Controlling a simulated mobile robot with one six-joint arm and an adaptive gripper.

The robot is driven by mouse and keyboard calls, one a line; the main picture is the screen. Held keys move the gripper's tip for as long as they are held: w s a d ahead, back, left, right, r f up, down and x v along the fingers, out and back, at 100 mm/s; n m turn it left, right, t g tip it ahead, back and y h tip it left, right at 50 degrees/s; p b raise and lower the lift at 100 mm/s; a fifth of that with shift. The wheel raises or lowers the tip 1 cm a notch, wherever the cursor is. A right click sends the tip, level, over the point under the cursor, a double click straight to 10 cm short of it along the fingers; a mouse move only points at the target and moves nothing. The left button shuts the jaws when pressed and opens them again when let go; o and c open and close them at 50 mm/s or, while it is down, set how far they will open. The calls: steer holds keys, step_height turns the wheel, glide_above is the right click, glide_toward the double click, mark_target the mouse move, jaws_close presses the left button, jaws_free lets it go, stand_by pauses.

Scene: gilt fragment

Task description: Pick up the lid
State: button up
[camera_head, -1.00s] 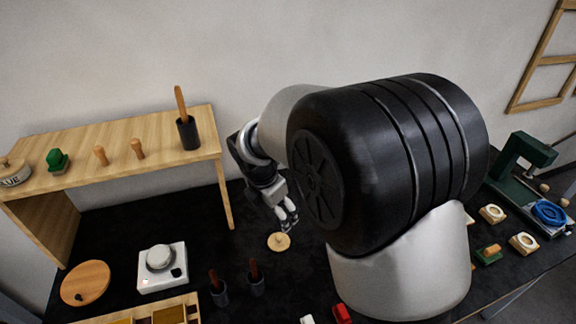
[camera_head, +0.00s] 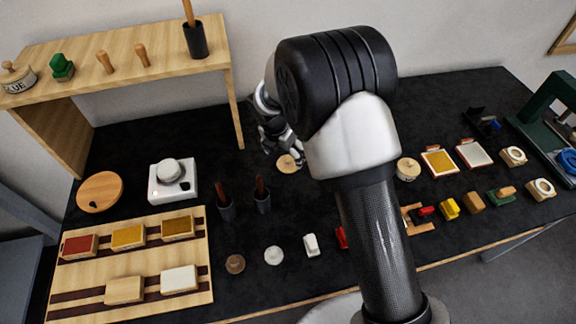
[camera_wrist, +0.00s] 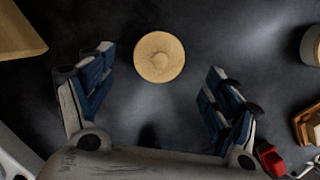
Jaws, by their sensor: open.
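The lid (camera_head: 288,164) is a round, pale wooden disc with a small knob. It lies flat on the black table, partly behind my arm in the head view. In the wrist view the lid (camera_wrist: 159,57) shows whole, just beyond the fingertips and roughly midway between them. My gripper (camera_head: 283,147) is above the table beside the lid, with its fingers near it. In the wrist view my gripper (camera_wrist: 157,75) has its two blue-padded fingers spread wide with nothing between them.
A wooden shelf (camera_head: 130,62) stands to the left of my gripper. A round wooden jar (camera_head: 408,168) stands right of my arm.

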mark_target(288, 158)
steer(key=b+x, duration=0.2)
steer(key=x, duration=0.3)
steer(key=shift+w+f, duration=0.15)
steer(key=shift+d, duration=0.1)
steer(key=shift+c, duration=0.6)
steer(key=c, duration=0.8)
